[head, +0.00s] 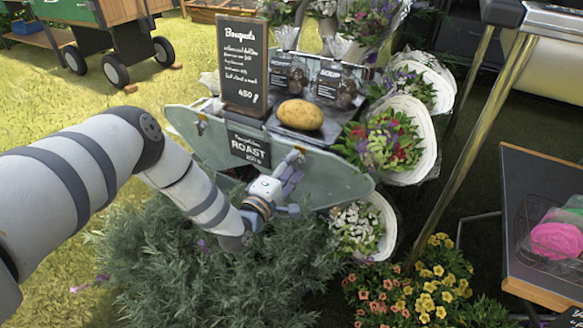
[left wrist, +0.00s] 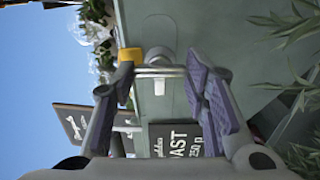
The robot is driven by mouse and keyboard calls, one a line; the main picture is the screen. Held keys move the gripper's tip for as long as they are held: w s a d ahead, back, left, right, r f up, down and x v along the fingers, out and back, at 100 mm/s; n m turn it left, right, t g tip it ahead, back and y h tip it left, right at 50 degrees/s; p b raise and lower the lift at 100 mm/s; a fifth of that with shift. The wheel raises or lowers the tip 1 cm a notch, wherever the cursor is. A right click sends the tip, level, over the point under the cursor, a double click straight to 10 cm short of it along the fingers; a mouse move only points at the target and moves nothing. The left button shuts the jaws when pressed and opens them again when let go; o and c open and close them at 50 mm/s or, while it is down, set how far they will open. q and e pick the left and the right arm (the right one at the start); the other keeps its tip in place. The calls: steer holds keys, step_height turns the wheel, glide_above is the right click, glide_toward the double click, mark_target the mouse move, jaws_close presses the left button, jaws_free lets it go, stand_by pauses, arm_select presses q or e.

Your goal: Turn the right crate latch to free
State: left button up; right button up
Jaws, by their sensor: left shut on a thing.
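The grey-green crate (head: 325,170) stands tilted in the middle of the head view. My left gripper (head: 293,173) is at the right part of the crate front. In the left wrist view, the right crate latch (left wrist: 160,71), with a metal bar and a yellow piece beside a round grey mount, lies between the fingers of my left gripper (left wrist: 165,82). The gripper is shut on it. The fingers partly hide the latch in the head view. My right gripper is out of view.
A chalkboard (head: 243,65), a potato (head: 299,115) and dark bags sit on the crate. A small roast sign (head: 249,149) hangs on its front. Wrapped bouquets (head: 395,140) stand close on the right. A bushy plant (head: 190,270) fills the space below my arm.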

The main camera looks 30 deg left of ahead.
arm_select(q)
steer(key=shift+d, duration=0.1)
stand_by(0.3)
steer(key=o, duration=1.2)
steer(key=shift+c, duration=0.2)
steer(key=s, duration=1.2)
steer(key=shift+d, duration=0.3)
